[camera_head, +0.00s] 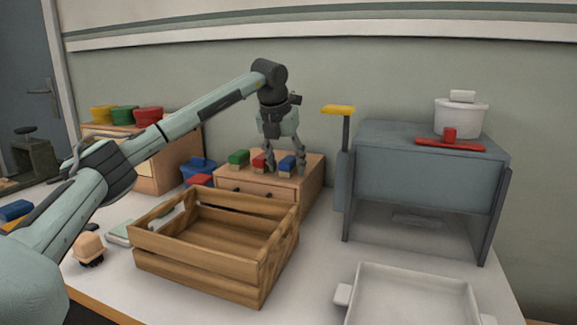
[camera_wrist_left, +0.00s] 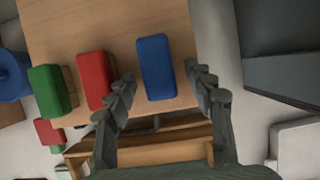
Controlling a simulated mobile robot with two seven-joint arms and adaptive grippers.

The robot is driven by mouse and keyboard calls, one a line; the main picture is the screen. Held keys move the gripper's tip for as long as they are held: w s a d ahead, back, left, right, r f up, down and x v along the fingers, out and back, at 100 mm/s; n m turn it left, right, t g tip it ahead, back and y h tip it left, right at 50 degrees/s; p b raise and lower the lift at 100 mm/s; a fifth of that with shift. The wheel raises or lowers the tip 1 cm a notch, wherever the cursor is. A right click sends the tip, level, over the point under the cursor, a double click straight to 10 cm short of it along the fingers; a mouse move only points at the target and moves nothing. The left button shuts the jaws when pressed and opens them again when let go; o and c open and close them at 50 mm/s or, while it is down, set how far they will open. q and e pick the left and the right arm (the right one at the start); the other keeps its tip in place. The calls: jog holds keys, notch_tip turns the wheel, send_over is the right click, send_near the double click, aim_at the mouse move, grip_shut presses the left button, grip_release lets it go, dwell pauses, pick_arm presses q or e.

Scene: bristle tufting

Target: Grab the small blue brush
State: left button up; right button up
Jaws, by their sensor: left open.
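The small blue brush (camera_head: 287,163) stands on top of a small wooden drawer box (camera_head: 258,182), at the right end of a row with a red brush (camera_head: 259,161) and a green brush (camera_head: 238,157). In the left wrist view the blue brush (camera_wrist_left: 156,67) lies between and just beyond the fingertips. My left gripper (camera_head: 284,168) points down over it, open, with one finger on each side; it also shows in the left wrist view (camera_wrist_left: 160,83). I cannot tell whether a finger touches the red brush (camera_wrist_left: 95,79). My right gripper is not in view.
A wooden crate (camera_head: 195,252) stands in front of the drawer box. A grey cabinet (camera_head: 425,180) with a white pot (camera_head: 460,117) on it stands at the right. A white tray (camera_head: 408,312) lies at the front right. A yellow-topped post (camera_head: 339,109) rises beside the drawer box.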

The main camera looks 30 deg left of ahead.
pick_arm(q)
jog(key=shift+c, duration=0.2)
jog(key=c, duration=1.2)
jog(key=shift+o, duration=0.2)
jog(key=shift+r, duration=0.1)
